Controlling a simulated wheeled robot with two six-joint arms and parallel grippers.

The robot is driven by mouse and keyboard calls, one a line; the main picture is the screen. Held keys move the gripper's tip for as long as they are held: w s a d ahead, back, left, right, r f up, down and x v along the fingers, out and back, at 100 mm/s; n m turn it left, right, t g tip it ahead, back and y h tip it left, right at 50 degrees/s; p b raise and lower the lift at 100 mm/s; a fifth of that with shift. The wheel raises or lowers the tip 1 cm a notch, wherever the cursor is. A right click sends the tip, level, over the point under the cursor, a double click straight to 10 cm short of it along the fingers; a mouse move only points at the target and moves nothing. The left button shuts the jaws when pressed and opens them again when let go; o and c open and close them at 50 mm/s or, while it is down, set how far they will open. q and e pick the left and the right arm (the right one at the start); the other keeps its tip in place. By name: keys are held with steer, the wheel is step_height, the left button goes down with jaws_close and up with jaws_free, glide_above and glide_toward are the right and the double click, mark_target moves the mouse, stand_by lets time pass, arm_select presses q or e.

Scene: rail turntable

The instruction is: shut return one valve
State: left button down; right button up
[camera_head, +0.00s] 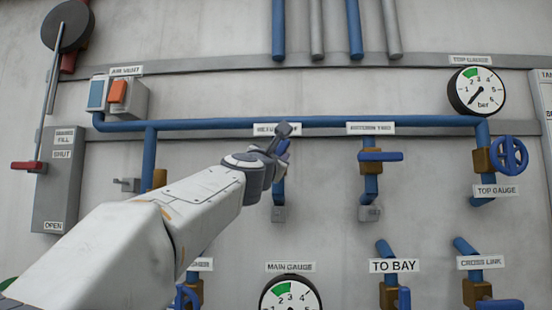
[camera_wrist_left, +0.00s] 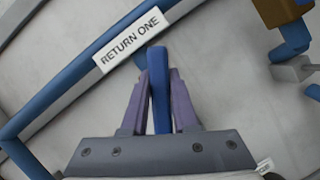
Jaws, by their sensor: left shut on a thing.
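The return one valve is under the blue horizontal pipe, below its label, which reads RETURN ONE (camera_wrist_left: 132,40) in the left wrist view. Its blue lever (camera_wrist_left: 160,92) lies between the two purple fingers of my left gripper (camera_wrist_left: 160,90), which is shut on it. In the head view my left gripper (camera_head: 281,142) covers most of the valve and part of the label (camera_head: 264,129). Only a little blue shows at the fingers, so the lever's angle to its pipe is hard to tell. My right gripper is not in view.
A similar valve with a blue lever (camera_head: 381,156) stands to the right. Beyond it are a blue handwheel (camera_head: 510,156) and the top gauge (camera_head: 476,91). The main gauge (camera_head: 290,294) sits below. A switch box (camera_head: 117,97) and a fill lever (camera_head: 28,166) are at left.

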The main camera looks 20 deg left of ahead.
arm_select(q)
steer(key=shift+m+h, duration=0.4)
steer(key=shift+m, duration=0.9)
steer(key=m+g+h, duration=0.1)
steer(key=m, duration=0.2)
steer(key=shift+d+h, duration=0.1)
steer(key=shift+h, duration=0.3)
steer(key=m, duration=0.2)
steer(key=m+g+h+p, duration=0.1)
steer(key=m, duration=0.1)
steer(key=shift+d+f+g, duration=0.1)
steer(key=shift+g, duration=0.2)
steer(key=shift+f+m+g+p, duration=0.15)
steer(key=shift+m+g+p, duration=0.3)
steer(key=shift+m, duration=0.45)
steer(key=shift+f+m+g+p, duration=0.15)
steer(key=shift+m+g+p, duration=0.1)
steer(key=shift+m+p, duration=0.55)
steer(key=shift+f+m, duration=0.1)
steer(key=shift+m, duration=0.3)
steer(key=c, duration=0.7)
jaws_free()
